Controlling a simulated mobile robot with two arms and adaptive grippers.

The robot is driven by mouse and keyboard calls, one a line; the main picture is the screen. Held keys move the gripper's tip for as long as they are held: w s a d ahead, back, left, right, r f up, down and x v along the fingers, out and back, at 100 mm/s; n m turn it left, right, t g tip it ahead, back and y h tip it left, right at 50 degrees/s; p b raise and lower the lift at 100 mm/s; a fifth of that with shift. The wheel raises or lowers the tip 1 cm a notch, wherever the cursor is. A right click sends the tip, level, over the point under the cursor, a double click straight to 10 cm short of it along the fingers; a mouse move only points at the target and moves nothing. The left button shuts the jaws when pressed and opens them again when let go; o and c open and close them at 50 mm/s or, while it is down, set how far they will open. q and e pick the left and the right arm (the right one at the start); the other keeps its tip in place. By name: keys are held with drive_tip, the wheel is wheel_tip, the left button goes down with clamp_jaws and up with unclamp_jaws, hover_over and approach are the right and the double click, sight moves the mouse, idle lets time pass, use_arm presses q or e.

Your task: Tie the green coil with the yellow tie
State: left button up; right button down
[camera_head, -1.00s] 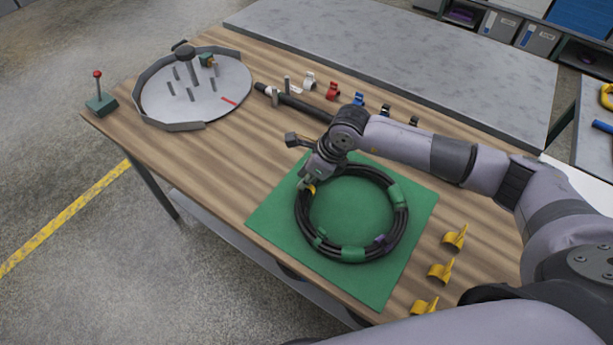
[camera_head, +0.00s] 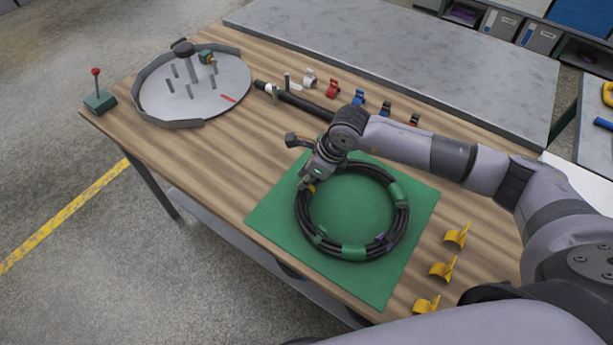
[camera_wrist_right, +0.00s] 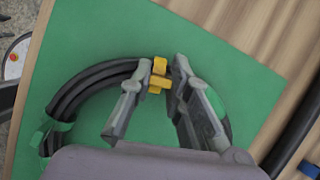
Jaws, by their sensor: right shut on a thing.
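My right gripper (camera_head: 309,187) is over the coil's upper left part. In the right wrist view, my right gripper (camera_wrist_right: 160,76) is shut on a yellow tie (camera_wrist_right: 158,76), which sits at the hose (camera_wrist_right: 95,78) between the fingertips. I cannot tell whether the tie is closed around the hose. Fingers and wrist hide part of the coil. My left gripper is out of view.
Several yellow ties (camera_head: 442,269) lie to the right of the mat. White (camera_head: 309,79), red (camera_head: 333,89) and blue (camera_head: 358,97) clips stand along the back, near a dark rod (camera_head: 305,104). A round grey tray (camera_head: 210,95) with pegs is at the left.

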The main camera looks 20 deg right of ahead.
drive_tip(key=c, duration=1.4)
unclamp_jaws()
drive_tip(key=shift+c, duration=0.2)
drive_tip(key=shift+r, duration=0.1)
drive_tip(key=v, duration=1.1)
drive_tip(key=shift+d+r, duration=0.2)
drive_tip(key=shift+r, duration=0.15)
drive_tip(key=shift+s, duration=0.15)
